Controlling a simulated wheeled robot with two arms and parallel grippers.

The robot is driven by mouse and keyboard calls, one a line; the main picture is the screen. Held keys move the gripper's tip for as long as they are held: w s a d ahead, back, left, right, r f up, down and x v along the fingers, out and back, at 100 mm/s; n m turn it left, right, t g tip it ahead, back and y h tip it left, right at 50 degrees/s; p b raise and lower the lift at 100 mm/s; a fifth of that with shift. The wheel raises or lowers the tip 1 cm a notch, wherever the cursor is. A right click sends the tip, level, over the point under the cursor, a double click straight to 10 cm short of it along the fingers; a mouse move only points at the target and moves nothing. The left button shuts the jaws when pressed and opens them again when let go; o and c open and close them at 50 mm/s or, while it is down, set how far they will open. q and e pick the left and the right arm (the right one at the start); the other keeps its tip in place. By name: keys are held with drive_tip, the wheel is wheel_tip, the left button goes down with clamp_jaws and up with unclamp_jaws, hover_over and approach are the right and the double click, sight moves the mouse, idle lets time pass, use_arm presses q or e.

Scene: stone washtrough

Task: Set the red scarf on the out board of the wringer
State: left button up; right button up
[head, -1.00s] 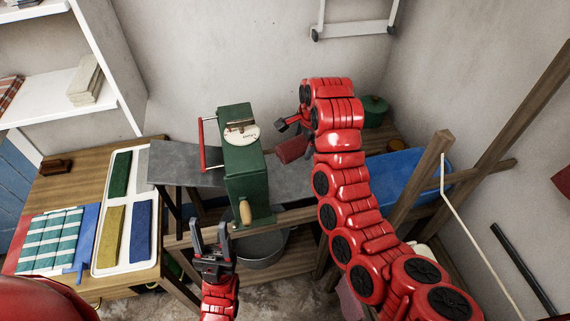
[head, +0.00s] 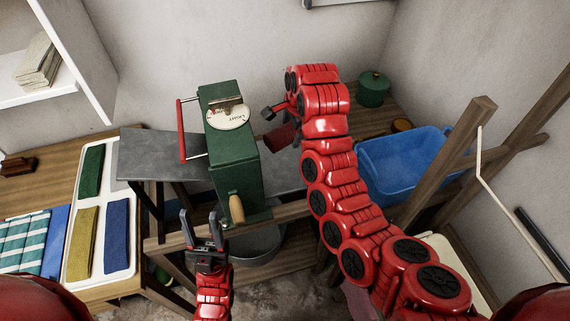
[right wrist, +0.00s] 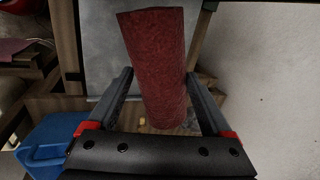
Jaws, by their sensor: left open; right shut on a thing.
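The red scarf (head: 281,138), a dark red roll, is held in my right gripper (right wrist: 158,78). In the right wrist view the scarf (right wrist: 157,60) stands between the two fingers, with a grey board (right wrist: 102,45) behind it. The green wringer (head: 234,160) has a white dial, a red side bar and a wooden crank handle. Grey boards extend from both its sides, a left one (head: 150,158) and a right one (head: 283,172). The scarf appears over the right board; its height above it is unclear. My left gripper (head: 199,224) is open and empty in front of the wringer.
A blue tub (head: 403,160) and a green lidded pot (head: 373,90) stand to the right. A white tray (head: 109,212) with green, yellow and blue folded cloths is at left. A metal basin (head: 258,245) is below the wringer. Wooden posts (head: 445,160) rise at right.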

wheel_tip(320, 180, down, 3)
drive_tip(key=shift+s+r, duration=0.1)
drive_tip(key=shift+r, duration=0.05)
wheel_tip(320, 180, down, 7)
drive_tip(key=shift+r+p, duration=0.1)
drive_tip(key=shift+p, duration=1.1)
